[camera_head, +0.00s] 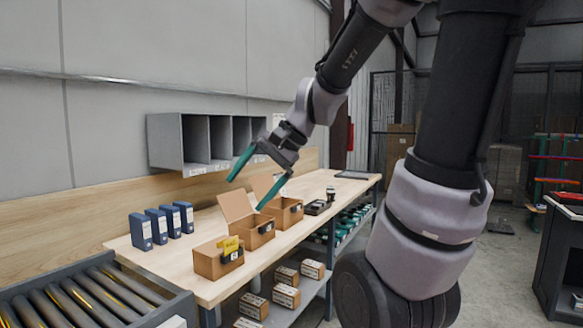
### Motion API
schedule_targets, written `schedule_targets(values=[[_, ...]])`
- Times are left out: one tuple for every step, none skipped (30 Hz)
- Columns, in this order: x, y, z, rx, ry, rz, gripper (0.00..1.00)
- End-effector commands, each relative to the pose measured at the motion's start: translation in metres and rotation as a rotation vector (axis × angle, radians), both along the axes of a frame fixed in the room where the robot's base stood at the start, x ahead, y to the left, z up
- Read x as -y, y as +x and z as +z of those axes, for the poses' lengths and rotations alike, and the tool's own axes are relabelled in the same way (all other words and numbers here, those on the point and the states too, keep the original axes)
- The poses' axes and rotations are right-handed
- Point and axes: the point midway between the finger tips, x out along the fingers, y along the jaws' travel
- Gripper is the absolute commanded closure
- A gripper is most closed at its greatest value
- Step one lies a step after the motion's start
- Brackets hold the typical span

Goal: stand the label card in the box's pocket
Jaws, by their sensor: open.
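Three open cardboard boxes stand in a row on the workbench: a near box (207,262), a middle box (253,238) and a far box (288,217). Each has a small dark pocket on its right-hand face. A yellow label card (230,245) stands at the near box, at its dark pocket (231,257); I cannot tell whether its lower edge is inside the pocket. My gripper (244,195), with teal fingers spread wide, is open and empty. It hangs above the boxes, apart from the card.
Several blue binders (141,231) stand left of the boxes on the workbench (180,267). A grey cubby shelf (166,144) hangs on the wall behind. A roller conveyor (85,300) is at the near left. A dark tray (318,207) lies farther along; small cartons (285,296) sit on the lower shelf.

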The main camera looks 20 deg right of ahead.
Motion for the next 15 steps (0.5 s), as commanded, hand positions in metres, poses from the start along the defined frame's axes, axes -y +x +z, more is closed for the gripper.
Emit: schedule_targets(values=[[0.009, -0.015, 0.011, 0.076, -0.094, 0.046, 0.00], [0.015, -0.023, 0.014, 0.112, -0.150, 0.071, 0.00], [0.024, -0.031, 0.019, 0.158, -0.221, 0.098, 0.00], [0.030, -0.037, 0.023, 0.191, -0.272, 0.115, 0.00], [0.036, -0.042, 0.027, 0.223, -0.319, 0.131, 0.00], [0.043, -0.048, 0.031, 0.260, -0.374, 0.149, 0.00], [0.048, -0.052, 0.035, 0.284, -0.412, 0.159, 0.00], [0.053, -0.055, 0.037, 0.306, -0.446, 0.168, 0.00], [0.058, -0.058, 0.041, 0.330, -0.482, 0.176, 0.00], [0.061, -0.060, 0.043, 0.344, -0.506, 0.182, 0.00], [0.064, -0.062, 0.044, 0.354, -0.523, 0.185, 0.00], [0.066, -0.063, 0.046, 0.366, -0.541, 0.189, 0.00], [0.068, -0.064, 0.047, 0.372, -0.551, 0.191, 0.00], [0.069, -0.065, 0.047, 0.374, -0.557, 0.193, 0.00], [0.069, -0.065, 0.047, 0.376, -0.562, 0.193, 0.00]])
